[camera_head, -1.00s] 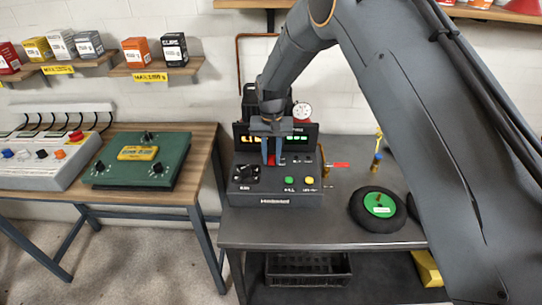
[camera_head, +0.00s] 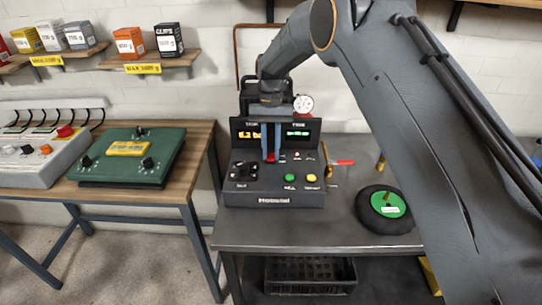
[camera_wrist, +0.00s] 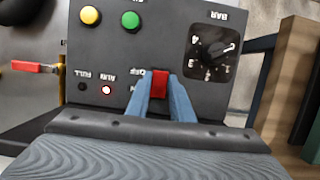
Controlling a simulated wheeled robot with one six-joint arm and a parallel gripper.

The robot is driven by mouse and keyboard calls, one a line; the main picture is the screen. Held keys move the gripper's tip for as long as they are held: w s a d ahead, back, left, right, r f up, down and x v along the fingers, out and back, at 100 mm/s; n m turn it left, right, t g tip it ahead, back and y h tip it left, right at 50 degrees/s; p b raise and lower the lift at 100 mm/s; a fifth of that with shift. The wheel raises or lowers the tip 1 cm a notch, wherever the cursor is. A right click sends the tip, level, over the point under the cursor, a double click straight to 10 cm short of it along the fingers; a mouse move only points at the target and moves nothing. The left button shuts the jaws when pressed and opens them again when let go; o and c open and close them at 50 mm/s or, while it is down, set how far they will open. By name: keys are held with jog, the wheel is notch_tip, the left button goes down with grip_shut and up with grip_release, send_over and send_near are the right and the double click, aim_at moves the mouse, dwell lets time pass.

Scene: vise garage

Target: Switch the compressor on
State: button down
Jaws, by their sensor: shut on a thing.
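The compressor's dark control panel (camera_head: 245,198) stands on the grey metal bench, with lit amber and green displays at its back. In the wrist view its red switch (camera_wrist: 160,85) sits beside an upside-down OFF label; the ON label is partly hidden by a finger. My gripper (camera_head: 270,157) reaches down to the panel. In the wrist view its blue fingers (camera_wrist: 160,98) are shut on the red switch, one on each side. A small lamp (camera_wrist: 106,90) marked RUN glows, while the FULL lamp (camera_wrist: 82,87) looks dark. I cannot clearly tell the switch's tilt.
The panel also has a black dial (camera_wrist: 212,52), a green button (camera_head: 290,178) and a yellow button (camera_head: 311,178). A red-handled valve (camera_head: 343,162) and a black wheel with a green hub (camera_head: 385,208) lie to the right. A wooden table (camera_head: 198,165) stands left.

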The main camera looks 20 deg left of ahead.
aim_at(271, 153)
dwell(0.3)
jog(key=c, duration=1.6)
grip_release()
jog(key=shift+o, duration=0.2)
jog(key=shift+r, duration=0.1)
jog(key=b+v, duration=0.2)
jog(key=v, duration=0.4)
jog(key=shift+w+r+b, duration=0.2)
jog(key=shift+r+b, duration=0.05)
jog(key=shift+b, duration=0.05)
jog(key=shift+r, duration=0.5)
